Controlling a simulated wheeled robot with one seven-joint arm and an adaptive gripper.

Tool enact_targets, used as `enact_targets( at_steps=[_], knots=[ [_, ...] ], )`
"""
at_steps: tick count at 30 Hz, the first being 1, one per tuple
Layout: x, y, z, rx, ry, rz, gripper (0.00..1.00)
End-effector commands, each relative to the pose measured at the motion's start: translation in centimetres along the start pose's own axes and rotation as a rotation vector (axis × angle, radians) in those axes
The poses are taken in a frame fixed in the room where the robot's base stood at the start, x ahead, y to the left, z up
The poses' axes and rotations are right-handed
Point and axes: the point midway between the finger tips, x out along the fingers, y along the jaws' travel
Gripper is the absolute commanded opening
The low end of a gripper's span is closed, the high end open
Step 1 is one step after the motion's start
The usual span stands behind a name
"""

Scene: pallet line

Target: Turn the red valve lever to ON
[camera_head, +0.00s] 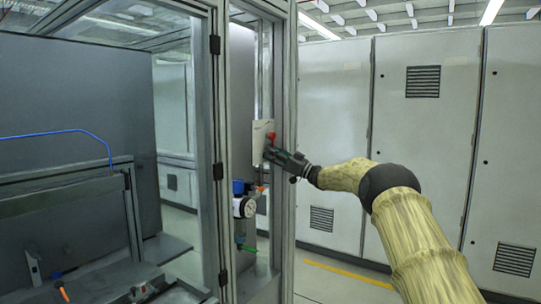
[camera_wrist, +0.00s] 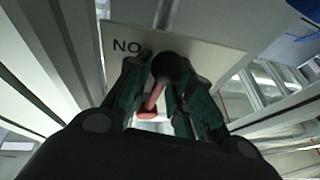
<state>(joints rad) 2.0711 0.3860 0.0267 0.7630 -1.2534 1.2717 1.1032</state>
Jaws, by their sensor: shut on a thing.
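The red valve lever (camera_head: 271,136) shows as a small red piece in front of a pale plate (camera_head: 259,140) on the machine frame. In the wrist view the red lever (camera_wrist: 152,98) runs between the fingers, with its dark round end in front of the plate (camera_wrist: 205,55). The plate carries dark letters that read "NO" in this view. My gripper (camera_head: 274,152) is at the lever, with its fingers (camera_wrist: 165,88) closed around it. Part of the lever is hidden behind the fingers.
A pressure gauge with a blue top (camera_head: 244,206) hangs below the plate. A frame post (camera_head: 286,110) stands right beside my gripper. Grey cabinets (camera_head: 430,130) line the right side. An enclosure with a blue hose (camera_head: 60,132) is at the left.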

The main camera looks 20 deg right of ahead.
Motion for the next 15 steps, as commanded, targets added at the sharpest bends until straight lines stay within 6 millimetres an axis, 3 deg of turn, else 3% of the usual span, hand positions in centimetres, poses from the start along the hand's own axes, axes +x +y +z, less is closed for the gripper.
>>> enact_targets(
  at_steps=[14, 15],
  knots=[
    [-0.45, 0.21, 0.13, -0.010, -0.006, 0.001, 0.00],
    [-0.44, 0.21, 0.12, -0.010, -0.006, 0.001, 0.30]
  ],
)
